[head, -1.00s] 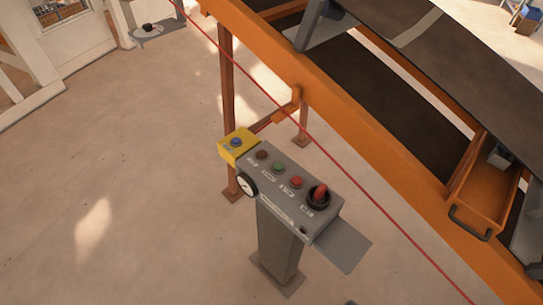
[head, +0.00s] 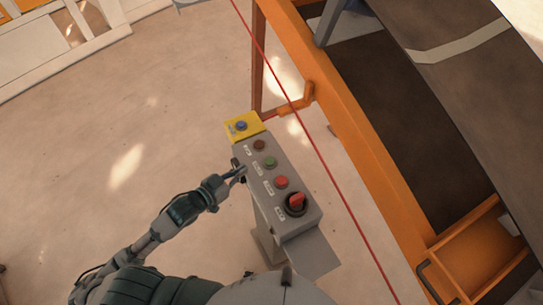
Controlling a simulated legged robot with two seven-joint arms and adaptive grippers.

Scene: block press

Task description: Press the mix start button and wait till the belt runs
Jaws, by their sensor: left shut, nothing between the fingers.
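The grey control panel (head: 262,212) stands on a post near the middle of the head view. Along its top are a dark brownish button (head: 259,145), a green button (head: 270,162), a red button (head: 281,182) and a red rotary switch (head: 296,202) on a black base. A yellow box (head: 243,127) with a blue button (head: 241,126) sits at its far end. The labels are too small to read, so I cannot tell which is mix start. My left gripper (head: 241,172) is shut and empty at the panel's left edge, beside the green button. Contact is unclear. My right gripper is out of view.
The belt (head: 470,85) lies at upper right, with an orange frame (head: 345,120) beside the panel. A red cord (head: 318,148) runs diagonally between panel and frame. An orange tray (head: 475,250) is at lower right.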

